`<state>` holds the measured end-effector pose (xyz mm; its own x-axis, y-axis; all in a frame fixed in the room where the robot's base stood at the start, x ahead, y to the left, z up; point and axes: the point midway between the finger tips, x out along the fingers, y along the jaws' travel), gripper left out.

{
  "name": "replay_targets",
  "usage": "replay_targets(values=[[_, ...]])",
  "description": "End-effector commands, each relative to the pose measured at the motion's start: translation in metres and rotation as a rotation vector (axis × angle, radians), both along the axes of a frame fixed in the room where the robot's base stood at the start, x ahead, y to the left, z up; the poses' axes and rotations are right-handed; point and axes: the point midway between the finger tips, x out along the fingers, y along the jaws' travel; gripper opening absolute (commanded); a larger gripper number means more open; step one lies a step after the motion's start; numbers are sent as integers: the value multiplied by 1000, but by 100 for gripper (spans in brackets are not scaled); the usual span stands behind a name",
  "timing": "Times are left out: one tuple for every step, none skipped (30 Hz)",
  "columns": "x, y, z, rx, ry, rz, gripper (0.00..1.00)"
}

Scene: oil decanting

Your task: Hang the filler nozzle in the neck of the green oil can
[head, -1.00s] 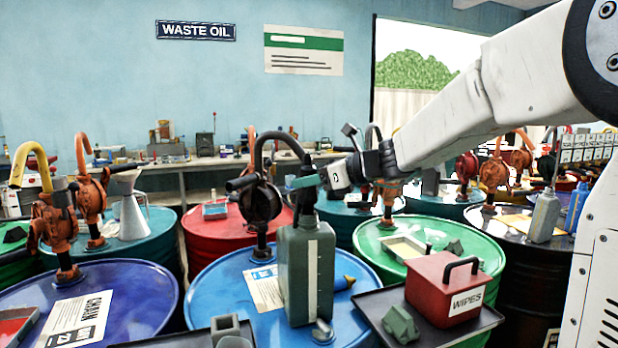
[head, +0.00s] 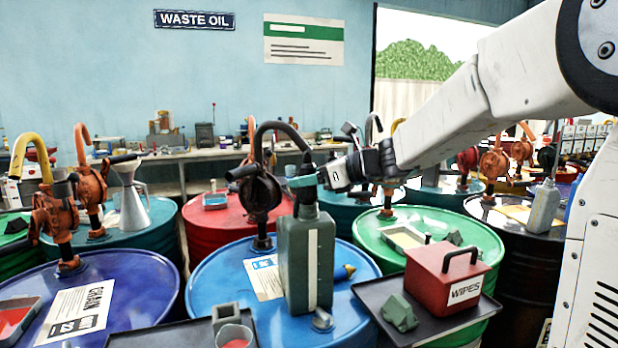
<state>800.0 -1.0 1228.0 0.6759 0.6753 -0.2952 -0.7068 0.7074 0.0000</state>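The green oil can (head: 292,262) stands upright on the blue drum (head: 222,300) in the head view. The filler nozzle (head: 307,164) hangs on a black hose that arcs from the dark hand pump (head: 260,196). It points down, right over the can's neck (head: 307,208), and its lower end looks to be at or in the neck; the exact depth is hidden. My gripper (head: 303,181) comes in from the right, just above the can, with its teal fingers around the nozzle. The fingers look shut on it, though the far finger is hidden.
Other drums with pumps stand close on both sides.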

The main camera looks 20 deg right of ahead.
Motion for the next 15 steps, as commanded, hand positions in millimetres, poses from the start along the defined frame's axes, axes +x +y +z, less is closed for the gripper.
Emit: replay_targets(values=[[0,0,0,0,0,0,57],[0,0,0,0,0,0,57],[0,0,0,-1,1,0,57],[-1,-1,0,0,0,0,57],[-1,-1,0,0,0,-1,57],[-3,-3,1,0,0,-1,57],[-5,-5,2,0,0,-2,57],[-7,-8,4,0,0,-2,57],[-11,-12,5,-1,-1,-2,57],[-14,-16,7,-1,-1,-4,57],[-18,-19,8,-1,-1,-4,57],[-23,-24,11,-1,-2,-4,57],[-27,-28,13,-2,-3,-4,57],[-30,-32,14,-2,-2,-3,57],[-35,-36,16,-1,-2,-4,57]])
